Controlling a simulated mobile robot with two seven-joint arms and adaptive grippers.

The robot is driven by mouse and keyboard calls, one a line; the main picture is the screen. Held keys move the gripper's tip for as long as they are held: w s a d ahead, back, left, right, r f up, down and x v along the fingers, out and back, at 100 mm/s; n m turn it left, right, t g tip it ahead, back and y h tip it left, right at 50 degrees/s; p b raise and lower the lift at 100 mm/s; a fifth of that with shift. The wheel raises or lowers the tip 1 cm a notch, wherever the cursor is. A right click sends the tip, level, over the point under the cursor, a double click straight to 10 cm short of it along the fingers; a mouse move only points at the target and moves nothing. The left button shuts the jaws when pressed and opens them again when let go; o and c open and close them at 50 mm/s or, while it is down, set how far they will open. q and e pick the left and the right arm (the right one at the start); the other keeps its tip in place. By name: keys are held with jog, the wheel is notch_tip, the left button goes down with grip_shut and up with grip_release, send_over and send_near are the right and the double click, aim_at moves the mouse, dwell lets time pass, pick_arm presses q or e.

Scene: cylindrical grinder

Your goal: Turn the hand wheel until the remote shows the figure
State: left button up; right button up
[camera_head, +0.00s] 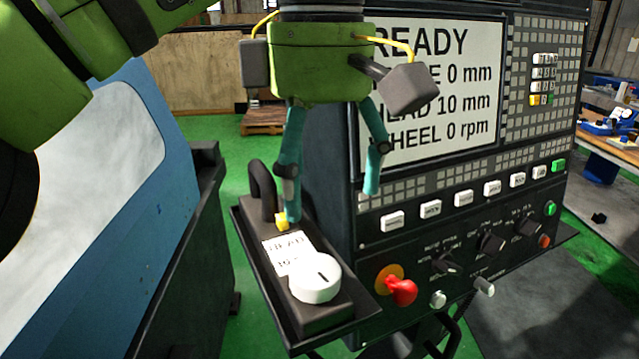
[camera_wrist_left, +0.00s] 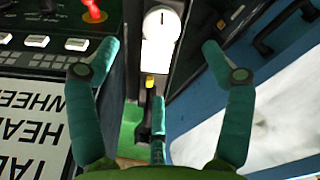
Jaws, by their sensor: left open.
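The remote (camera_head: 327,320) is a dark box on a ledge at the left of the control panel. Its white round hand wheel (camera_head: 315,278) has a dark pointer mark, and it also shows at the top of the wrist view (camera_wrist_left: 161,24). The remote's small white display (camera_head: 287,252) shows lettering like HEAD and 10, partly unclear. A yellow button (camera_head: 281,221) sits behind it. My left gripper (camera_head: 331,195) is open and empty above the remote, apart from the wheel. In the wrist view its teal fingers (camera_wrist_left: 158,46) spread either side of the remote. My right gripper is not in view.
The big screen (camera_head: 440,95) reads READY, HEAD 10 mm, WHEEL 0 rpm; one line is partly covered. Below it are white buttons, dark knobs and a red emergency stop (camera_head: 403,291) close right of the remote. A blue machine door (camera_head: 150,150) stands left.

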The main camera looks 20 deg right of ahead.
aim_at(313, 270)
pick_arm(q)
jog(key=f+n, duration=0.1)
jog(key=n, duration=0.2)
jog(key=f+n+p, duration=0.1)
jog(key=f+n, duration=0.1)
jog(key=n, duration=0.1)
jog(key=f+n, duration=0.1)
jog(key=n, duration=0.3)
jog(key=shift+w+a+f, duration=0.15)
jog(key=shift+w+a, duration=0.15)
jog(key=shift+a, duration=0.1)
jog(key=shift+f+p, duration=1)
jog(key=shift+f, duration=2.55)
jog(key=c, duration=1.1)
